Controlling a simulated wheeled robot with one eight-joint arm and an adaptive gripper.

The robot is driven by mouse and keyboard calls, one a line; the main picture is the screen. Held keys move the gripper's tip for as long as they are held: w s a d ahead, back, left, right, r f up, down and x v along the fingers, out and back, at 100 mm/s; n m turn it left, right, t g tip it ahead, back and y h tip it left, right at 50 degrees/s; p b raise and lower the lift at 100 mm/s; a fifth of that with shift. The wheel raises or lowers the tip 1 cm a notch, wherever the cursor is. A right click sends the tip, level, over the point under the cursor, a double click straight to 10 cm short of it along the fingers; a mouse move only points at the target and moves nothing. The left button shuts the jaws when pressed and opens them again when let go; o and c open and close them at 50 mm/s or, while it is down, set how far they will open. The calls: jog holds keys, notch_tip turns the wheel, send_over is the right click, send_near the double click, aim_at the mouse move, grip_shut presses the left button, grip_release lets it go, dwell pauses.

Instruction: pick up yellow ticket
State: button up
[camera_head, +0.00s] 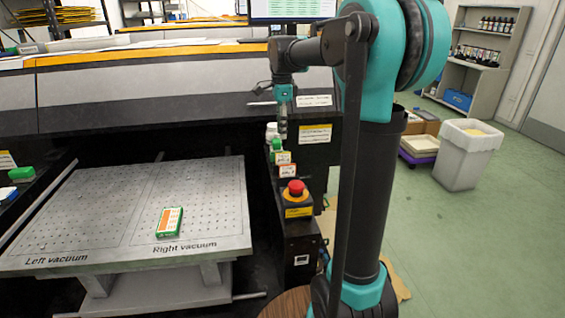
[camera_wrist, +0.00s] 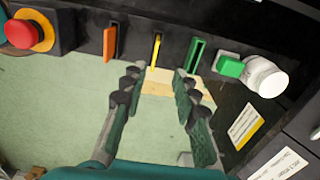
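The yellow ticket (camera_wrist: 156,51) shows in the wrist view as a thin upright strip at the dark panel, between an orange ticket (camera_wrist: 110,43) on the left and a green ticket (camera_wrist: 195,56) on the right. My gripper (camera_wrist: 158,84) is open, with its two fingers apart and nothing between them. The yellow ticket lies just beyond the fingertips, in line with the gap. In the head view my gripper (camera_head: 281,128) hangs above the panel beside the machine. I cannot make out the yellow ticket clearly there.
A red emergency button (camera_head: 295,189) stands at the panel's near end. A green-orange box (camera_head: 168,222) lies on the vacuum table (camera_head: 120,215). A white bin (camera_head: 467,155) stands right on open floor.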

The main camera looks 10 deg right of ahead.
aim_at(283, 154)
notch_tip(283, 154, down, 4)
jog(key=shift+f, duration=0.25)
jog(key=shift+s+d+f, duration=0.1)
jog(key=shift+s+f, duration=0.15)
jog(key=shift+f, duration=1.1)
jog(key=shift+s+f, duration=0.2)
jog(key=shift+f, duration=1.15)
grip_shut()
